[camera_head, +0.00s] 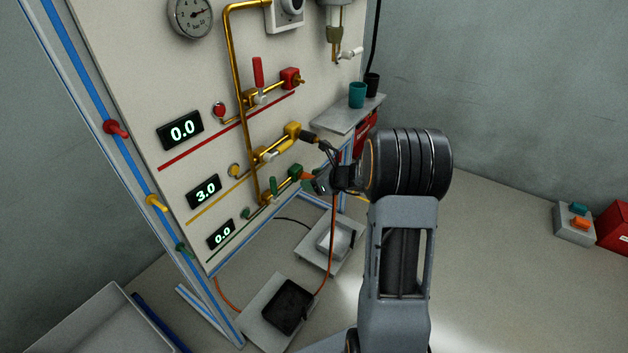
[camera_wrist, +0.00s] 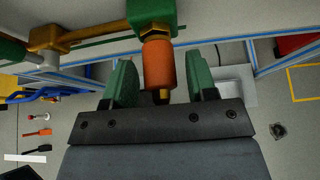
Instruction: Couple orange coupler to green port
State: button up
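The green port (camera_head: 296,172) is at the end of the lowest line on the panel; in the wrist view its green block (camera_wrist: 153,12) is at the top. The orange coupler (camera_wrist: 158,65) is directly below it, in line with the port and meeting its brass collar (camera_wrist: 156,32). In the head view the coupler (camera_head: 308,176) shows small beside the port. My gripper (camera_wrist: 162,88) is open, its green fingers on either side of the coupler's lower part with a visible gap on each side. Whether the coupler is locked cannot be told.
A dark coupler (camera_head: 310,137) sits at the yellow port (camera_head: 292,130) just above my gripper. The displays read 0.0, 3.0 and 0.0 from top to bottom. An orange hose (camera_head: 333,240) hangs below my gripper. A shelf (camera_head: 345,117) with cups is behind.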

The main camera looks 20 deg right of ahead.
jog(key=shift+o, duration=0.6)
jog(key=p+v, duration=0.3)
jog(key=v, duration=1)
jog(key=shift+s+d+r, duration=0.2)
jog(key=shift+s, duration=0.1)
jog(key=s+a+r+n+g+h+p, duration=0.1)
jog(key=s+a+r+n+g+p, duration=0.15)
jog(key=s+n+g, duration=0.35)
jog(key=s+a+r+n+g+p, duration=0.1)
jog(key=s+a+n+p, duration=0.25)
jog(key=n, duration=0.55)
jog(key=s+a+r+n+h+p, duration=0.3)
jog(key=a+r+n+p, duration=0.2)
jog(key=r, duration=0.6)
jog(key=s+a+r+n+h+p, duration=0.2)
jog(key=a+r+n+p, duration=0.3)
jog(key=r+n+p, duration=0.4)
notch_tip(320, 180, up, 2)
jog(key=shift+s+r+n+h+p, duration=0.1)
jog(key=shift+s+n+h+p, duration=0.3)
jog(key=shift+s, duration=0.3)
